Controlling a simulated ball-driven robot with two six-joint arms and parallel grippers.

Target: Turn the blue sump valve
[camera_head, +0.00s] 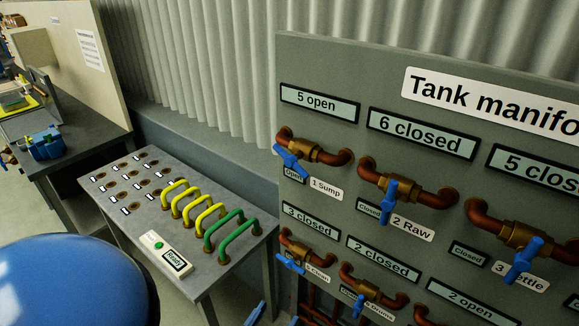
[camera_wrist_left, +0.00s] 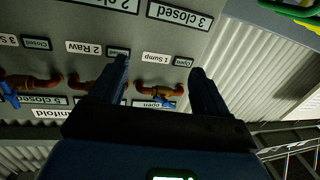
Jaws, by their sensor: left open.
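The sump valve is a brass body on a copper pipe at the upper left of the panel. Its blue handle (camera_head: 290,160) is tilted, beside a small "Open" tag and the label "1 Sump" (camera_head: 326,189). The display above it reads "5 open" (camera_head: 319,102). The left wrist view is upside down. There my left gripper (camera_wrist_left: 158,68) is open and empty, and the sump valve (camera_wrist_left: 160,92) appears between its two fingers. The gripper looks apart from the valve. In the head view, small blue tips at the bottom edge look like this gripper. My right gripper is out of view.
More valves sit close by: "2 Raw" (camera_head: 392,192) to the right, "3 Kettle" (camera_head: 523,260) farther right, and a lower row. A grey bench (camera_head: 190,240) with yellow and green handles stands left of the panel. A corrugated wall (camera_head: 200,60) is behind.

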